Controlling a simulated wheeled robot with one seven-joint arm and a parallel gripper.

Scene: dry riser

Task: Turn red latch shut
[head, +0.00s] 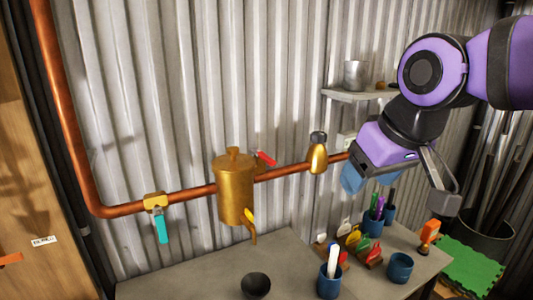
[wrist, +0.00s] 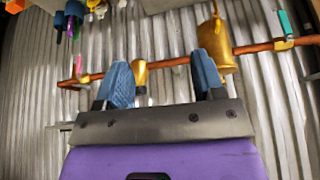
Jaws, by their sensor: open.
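The red latch (head: 266,158) shows in the head view just above the copper pipe (head: 285,172), right of the brass tank (head: 233,190). It is tilted down to the right. In the wrist view the picture is upside down, and I cannot make this latch out; my right-hand finger may cover it. My gripper (wrist: 162,78) is open and empty, its two blue fingers apart, with a small brass fitting (wrist: 140,76) on the pipe seen beyond the gap. In the head view my gripper (head: 355,178) is right of the latch, apart from it.
A brass valve with a teal lever (head: 161,228) is on the pipe at left. In the wrist view a pinkish-red handle (wrist: 78,66) is on the pipe at left. The counter (head: 205,275) below holds a dark bowl (head: 256,285) and blue cups (head: 400,267). A shelf (head: 350,96) is above.

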